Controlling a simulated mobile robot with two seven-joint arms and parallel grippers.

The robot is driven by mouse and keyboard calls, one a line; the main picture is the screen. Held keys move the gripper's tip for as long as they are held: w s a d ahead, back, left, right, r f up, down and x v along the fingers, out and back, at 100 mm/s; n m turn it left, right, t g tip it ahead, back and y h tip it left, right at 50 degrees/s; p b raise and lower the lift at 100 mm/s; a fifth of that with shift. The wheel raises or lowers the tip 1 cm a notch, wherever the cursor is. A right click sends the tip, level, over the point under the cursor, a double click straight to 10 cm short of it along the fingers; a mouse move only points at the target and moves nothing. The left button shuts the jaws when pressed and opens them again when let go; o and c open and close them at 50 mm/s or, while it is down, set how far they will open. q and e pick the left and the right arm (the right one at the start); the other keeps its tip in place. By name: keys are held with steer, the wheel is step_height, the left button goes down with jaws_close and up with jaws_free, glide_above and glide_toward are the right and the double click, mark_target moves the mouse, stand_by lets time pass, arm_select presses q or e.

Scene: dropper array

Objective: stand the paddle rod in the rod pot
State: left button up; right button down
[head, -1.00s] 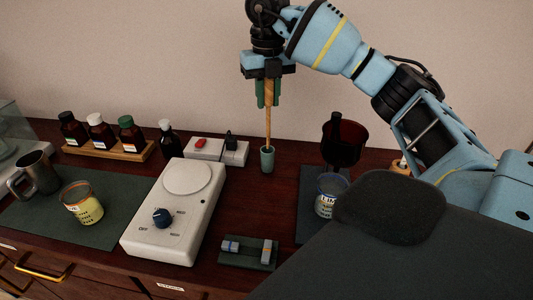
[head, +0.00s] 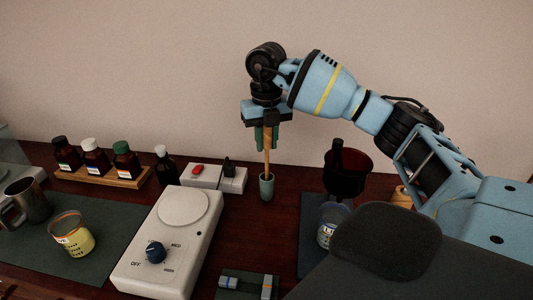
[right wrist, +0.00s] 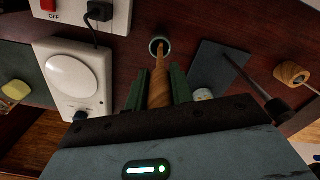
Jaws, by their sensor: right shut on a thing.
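The paddle rod (head: 267,160), a tan wooden stick, is upright in my right gripper (head: 267,147). The gripper's green fingers are shut on its upper part. The rod pot (head: 267,189) is a small grey-green cup on the dark wooden bench, directly below the gripper. The rod's lower end shows at the pot's mouth and appears to be inside it; how deep is hidden by the pot wall. In the right wrist view the rod (right wrist: 160,85) runs from between the fingers to the round pot mouth (right wrist: 159,46). My left gripper is not in view.
A white stirrer with a dial (head: 170,245) stands left of the pot. A socket strip (head: 214,177) is behind it. A dark red vessel (head: 345,175) and a labelled beaker (head: 330,225) stand to the right. A small rack (head: 248,285) is in front.

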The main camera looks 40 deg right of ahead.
mark_target(267, 174)
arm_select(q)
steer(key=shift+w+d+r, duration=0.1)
arm_select(e)
steer(key=shift+f, duration=2)
steer(key=c, duration=1.2)
jaws_free()
step_height(267, 174, up, 11)
steer(key=shift+r+p, duration=0.15)
steer(key=shift+p, duration=0.2)
steer(key=shift+r, duration=0.55)
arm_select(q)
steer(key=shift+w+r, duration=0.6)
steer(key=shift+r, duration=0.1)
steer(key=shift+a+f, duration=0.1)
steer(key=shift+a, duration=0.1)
